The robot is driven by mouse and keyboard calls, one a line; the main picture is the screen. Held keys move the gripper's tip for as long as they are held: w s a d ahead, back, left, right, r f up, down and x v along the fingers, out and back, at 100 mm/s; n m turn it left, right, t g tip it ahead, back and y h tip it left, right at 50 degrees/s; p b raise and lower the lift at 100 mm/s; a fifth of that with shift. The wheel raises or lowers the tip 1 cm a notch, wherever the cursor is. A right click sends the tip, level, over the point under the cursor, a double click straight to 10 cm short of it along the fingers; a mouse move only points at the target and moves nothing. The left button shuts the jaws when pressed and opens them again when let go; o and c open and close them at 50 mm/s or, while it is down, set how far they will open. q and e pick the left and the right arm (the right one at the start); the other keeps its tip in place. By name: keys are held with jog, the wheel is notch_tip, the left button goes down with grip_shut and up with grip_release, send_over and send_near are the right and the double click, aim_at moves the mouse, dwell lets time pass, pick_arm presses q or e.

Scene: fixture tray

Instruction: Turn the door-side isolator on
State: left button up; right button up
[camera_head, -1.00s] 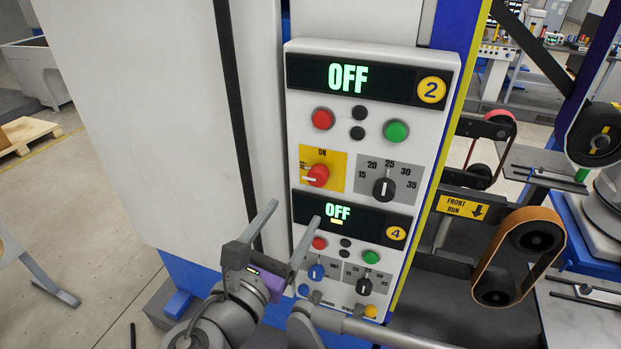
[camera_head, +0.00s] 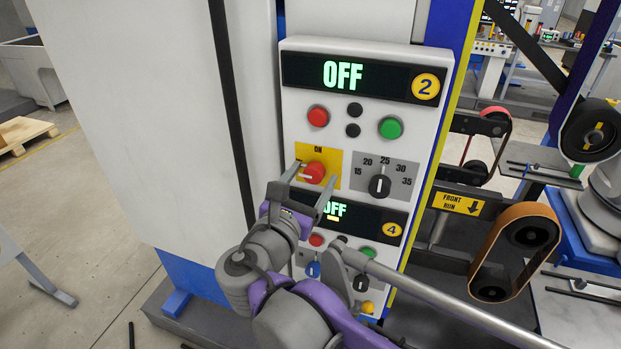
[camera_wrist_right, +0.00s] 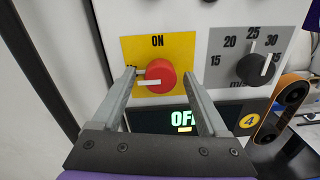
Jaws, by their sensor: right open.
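The isolator is a red rotary knob (camera_head: 313,173) on a yellow plate (camera_head: 333,160) marked ON at the top, in panel 2. Its white pointer points left, away from the ON mark, as the right wrist view shows on the knob (camera_wrist_right: 160,76). The display above it (camera_head: 343,75) reads OFF. My right gripper (camera_head: 314,176) is open, with its fingertips on either side of the knob. In the right wrist view the fingers (camera_wrist_right: 160,73) flank the knob with small gaps; contact is not clear. My left gripper is not in view.
A black speed dial (camera_head: 380,186) sits just right of the yellow plate. A red button (camera_head: 318,116) and a green button (camera_head: 391,128) are above. Panel 4's OFF display (camera_head: 375,222) is below, partly hidden by my arm. A belt sander (camera_head: 515,245) stands at right.

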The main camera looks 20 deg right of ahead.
grip_shut()
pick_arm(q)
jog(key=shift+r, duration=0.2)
pick_arm(e)
jog(key=shift+m, duration=0.3)
jog(key=m+p, duration=0.2)
jog(key=m, duration=0.1)
jog(key=shift+r+p, duration=0.15)
jog(key=shift+p, duration=0.2)
jog(key=m+p, duration=0.3)
jog(key=m, duration=0.2)
jog(key=shift+a+m, duration=0.1)
jog(key=shift+m, duration=0.3)
jog(key=m+p, duration=0.2)
jog(key=m, duration=0.2)
jog(key=shift+r, duration=0.1)
pick_arm(q)
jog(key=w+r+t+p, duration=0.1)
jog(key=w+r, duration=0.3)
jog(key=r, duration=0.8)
jog(key=shift+p, duration=0.5)
pick_arm(e)
jog(key=shift+m, duration=2.2)
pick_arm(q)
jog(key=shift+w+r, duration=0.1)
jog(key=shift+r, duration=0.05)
